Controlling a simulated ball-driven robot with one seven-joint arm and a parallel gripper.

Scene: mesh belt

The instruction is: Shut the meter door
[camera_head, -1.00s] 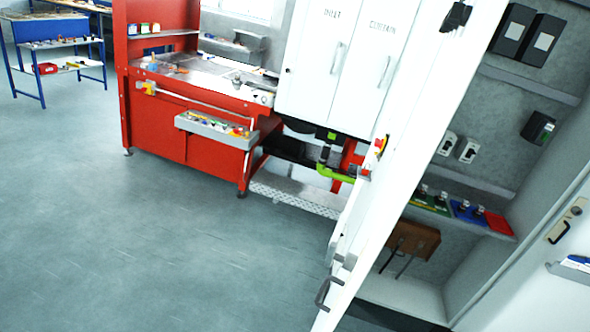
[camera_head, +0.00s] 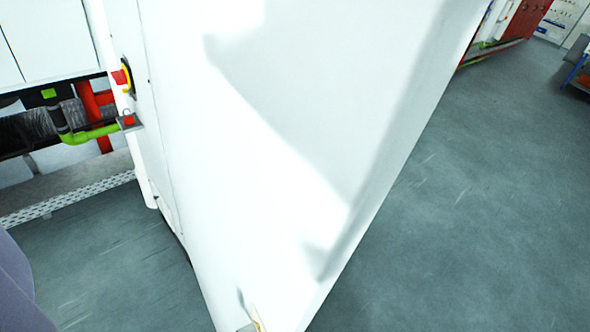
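A large plain white panel (camera_head: 290,130) fills the middle of the view, close to the camera, with a soft shadow across it. I cannot tell whether it is the meter door or a cabinet side. No label or full handle shows on it. A small metal and yellowish fitting (camera_head: 255,322) shows at the bottom edge, cut off by the frame. The shelved interior of the cabinet is not in view. My gripper is not in view.
At left, a red and yellow stop button (camera_head: 123,77) sits on a white machine side, near green and red pipes (camera_head: 90,133) and a perforated metal strip (camera_head: 65,200). Open grey floor (camera_head: 440,220) lies at right, with red equipment (camera_head: 525,20) far off.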

